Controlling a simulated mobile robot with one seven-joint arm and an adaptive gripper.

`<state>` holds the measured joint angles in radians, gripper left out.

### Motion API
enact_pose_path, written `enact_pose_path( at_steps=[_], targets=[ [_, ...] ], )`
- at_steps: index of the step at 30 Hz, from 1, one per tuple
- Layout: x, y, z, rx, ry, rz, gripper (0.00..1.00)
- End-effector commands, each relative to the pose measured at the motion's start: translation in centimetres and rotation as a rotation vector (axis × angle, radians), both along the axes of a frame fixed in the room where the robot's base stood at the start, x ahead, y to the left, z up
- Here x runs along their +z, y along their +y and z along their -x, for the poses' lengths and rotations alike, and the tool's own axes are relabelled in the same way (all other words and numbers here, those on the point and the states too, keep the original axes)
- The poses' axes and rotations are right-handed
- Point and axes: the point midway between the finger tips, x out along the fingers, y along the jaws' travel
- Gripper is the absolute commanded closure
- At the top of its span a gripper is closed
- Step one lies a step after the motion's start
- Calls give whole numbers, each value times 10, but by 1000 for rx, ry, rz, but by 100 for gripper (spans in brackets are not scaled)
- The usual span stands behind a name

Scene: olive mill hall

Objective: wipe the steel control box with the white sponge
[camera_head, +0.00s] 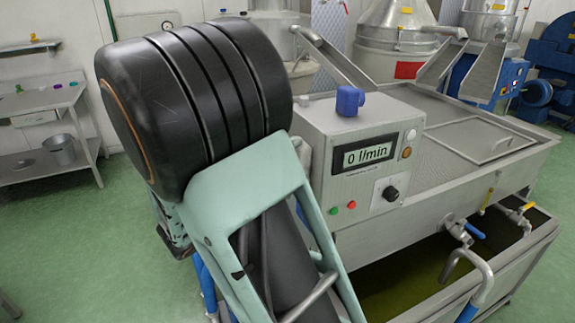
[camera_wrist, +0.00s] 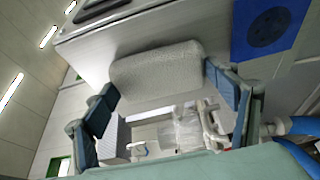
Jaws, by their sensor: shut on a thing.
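The steel control box (camera_head: 320,122) stands on the edge of a steel tank in the head view, with a display reading "0 l/min", a dark knob and small coloured buttons on its front. In the wrist view a grey face of it (camera_wrist: 90,50) fills the upper left. The white sponge (camera_wrist: 155,70) is in the wrist view, held between the two fingers of my gripper (camera_wrist: 160,84). The sponge is right at the grey face; I cannot tell whether it touches. In the head view my arm hides most of the gripper and the box's left side.
A small blue object (camera_head: 349,101) stands on top of the box. The steel tank (camera_head: 425,190) extends right, with pipes and taps (camera_head: 462,235) below. A steel side table (camera_head: 40,100) stands at the left. Green floor (camera_head: 100,250) is open at the left.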

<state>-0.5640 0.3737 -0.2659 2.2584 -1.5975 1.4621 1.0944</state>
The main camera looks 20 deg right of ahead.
Motion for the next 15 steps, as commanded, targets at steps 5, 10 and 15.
enact_pose_path(
  at_steps=[5,10,15],
  targets=[
    [0,-2,10,-8,0,0,40],
    [-1,-1,25,-9,0,1,40],
    [0,-1,37,-9,0,1,40]
  ],
)
